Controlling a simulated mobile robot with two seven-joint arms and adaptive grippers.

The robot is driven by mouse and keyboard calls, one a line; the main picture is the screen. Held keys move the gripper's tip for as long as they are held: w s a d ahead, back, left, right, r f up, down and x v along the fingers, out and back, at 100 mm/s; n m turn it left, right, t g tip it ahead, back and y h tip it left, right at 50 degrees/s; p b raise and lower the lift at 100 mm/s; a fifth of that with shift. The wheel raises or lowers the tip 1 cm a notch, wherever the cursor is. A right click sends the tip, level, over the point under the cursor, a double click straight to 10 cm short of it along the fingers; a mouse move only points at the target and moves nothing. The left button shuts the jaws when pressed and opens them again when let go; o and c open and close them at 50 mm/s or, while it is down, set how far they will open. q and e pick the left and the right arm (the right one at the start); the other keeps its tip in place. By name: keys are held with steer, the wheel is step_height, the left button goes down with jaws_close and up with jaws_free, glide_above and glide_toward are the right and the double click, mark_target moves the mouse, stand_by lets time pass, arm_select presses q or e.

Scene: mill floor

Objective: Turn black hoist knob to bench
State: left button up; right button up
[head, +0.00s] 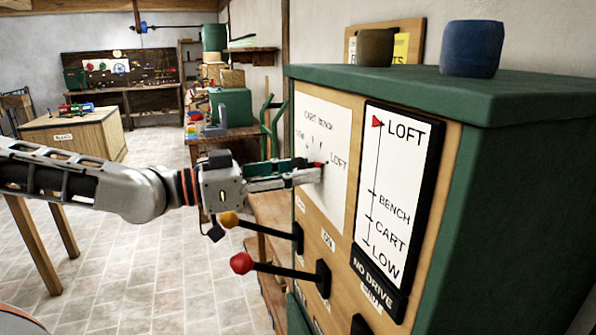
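My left gripper (312,172) reaches in from the left, with its fingertips at the white dial plate (322,128) on the hoist cabinet. The black hoist knob is almost wholly hidden behind the fingers; a small red mark shows at the fingertips, beside LOFT. The fingers are seen edge-on, so whether they are closed on the knob cannot be told. On the position gauge (396,190), the red pointer (377,122) stands at LOFT. My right gripper is not in view.
Below my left gripper, a yellow-knobbed lever (229,219) and a red-knobbed lever (242,263) stick out from the green cabinet (470,200). A brown pot (375,48) and a blue pot (472,48) stand on top. Open tiled floor lies at left.

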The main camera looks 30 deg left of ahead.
arm_select(q)
steer(key=shift+n, duration=0.4)
steer(key=n+p, duration=0.1)
steer(key=n, duration=0.3)
steer(key=shift+p, duration=0.4)
steer(key=shift+s+n+p, duration=0.1)
steer(key=shift+n+p, duration=0.25)
steer(key=shift+n, duration=1.05)
steer(key=o, duration=1.1)
steer(key=shift+a+r, duration=0.1)
